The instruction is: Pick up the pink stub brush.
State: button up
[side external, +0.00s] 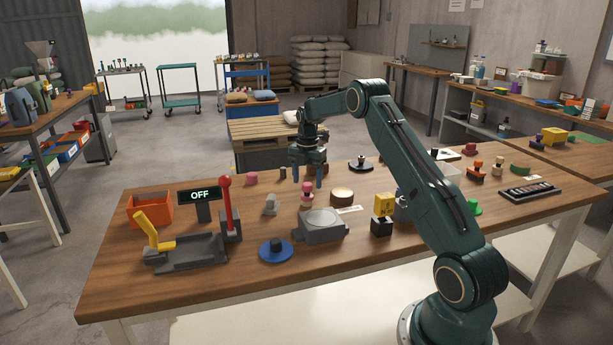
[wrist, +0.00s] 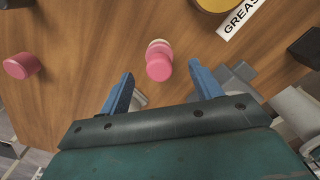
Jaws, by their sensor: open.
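A pink piece with a pale cream band, which looks like the pink stub brush (wrist: 158,64), stands on the wooden table in the wrist view, just beyond and between my fingertips. It also shows in the side view as a pink upright piece (side external: 306,196) below my gripper. My gripper (side external: 307,178) points down over it, with its two blue fingers apart and nothing between them; the wrist view shows the same open gripper (wrist: 160,72). I cannot tell the exact height gap.
A grey stand (side external: 320,225) is in front of the pink piece. A small grey piece (side external: 270,205) stands to the left. A black block (side external: 381,227) is farther right.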

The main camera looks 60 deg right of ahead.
aim_at(307, 184)
jog(key=shift+f, duration=2.55)
jog(key=c, duration=1.1)
jog(key=shift+r, duration=0.15)
notch_tip(307, 184, up, 20)
jog(key=shift+f, duration=0.1)
